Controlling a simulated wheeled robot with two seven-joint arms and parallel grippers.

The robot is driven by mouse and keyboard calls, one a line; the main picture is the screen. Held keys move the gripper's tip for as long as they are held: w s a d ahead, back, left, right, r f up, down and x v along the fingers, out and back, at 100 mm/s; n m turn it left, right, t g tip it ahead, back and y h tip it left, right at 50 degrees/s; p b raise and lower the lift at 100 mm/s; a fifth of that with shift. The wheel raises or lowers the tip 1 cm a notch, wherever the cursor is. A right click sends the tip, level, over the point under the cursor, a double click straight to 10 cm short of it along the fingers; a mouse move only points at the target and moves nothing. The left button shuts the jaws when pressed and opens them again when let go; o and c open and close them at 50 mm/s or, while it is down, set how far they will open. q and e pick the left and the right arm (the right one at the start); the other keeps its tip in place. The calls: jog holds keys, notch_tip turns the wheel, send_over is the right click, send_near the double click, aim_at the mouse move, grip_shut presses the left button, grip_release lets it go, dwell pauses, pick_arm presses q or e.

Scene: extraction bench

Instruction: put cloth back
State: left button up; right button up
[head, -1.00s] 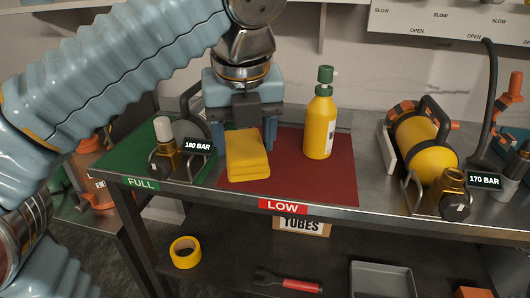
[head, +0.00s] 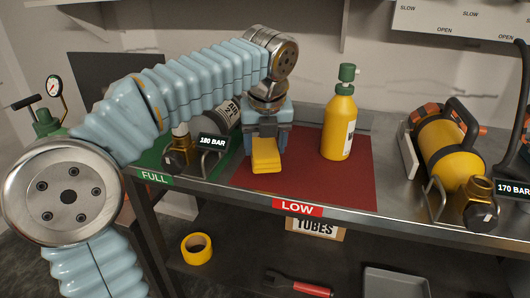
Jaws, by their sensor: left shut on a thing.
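The yellow folded cloth (head: 265,158) is at the left part of the red LOW mat (head: 351,181). My left gripper (head: 267,142) points down from above and is shut on the cloth, one finger on each side. The near end of the cloth sticks out toward the front. I cannot tell whether the cloth still touches the mat. My right gripper is not in view.
A cylinder tagged 180 BAR (head: 212,142) lies left on the green FULL mat. A yellow cylinder (head: 446,150) rests at the right. The mat's front is clear.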

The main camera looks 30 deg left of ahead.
pick_arm(q)
notch_tip(320, 180, down, 2)
jog(key=shift+s+f, duration=0.1)
jog(key=o, duration=0.9)
jog(key=shift+o, duration=0.2)
jog(key=p+v, duration=0.2)
jog(key=v, duration=1)
jog(key=shift+p, duration=0.3)
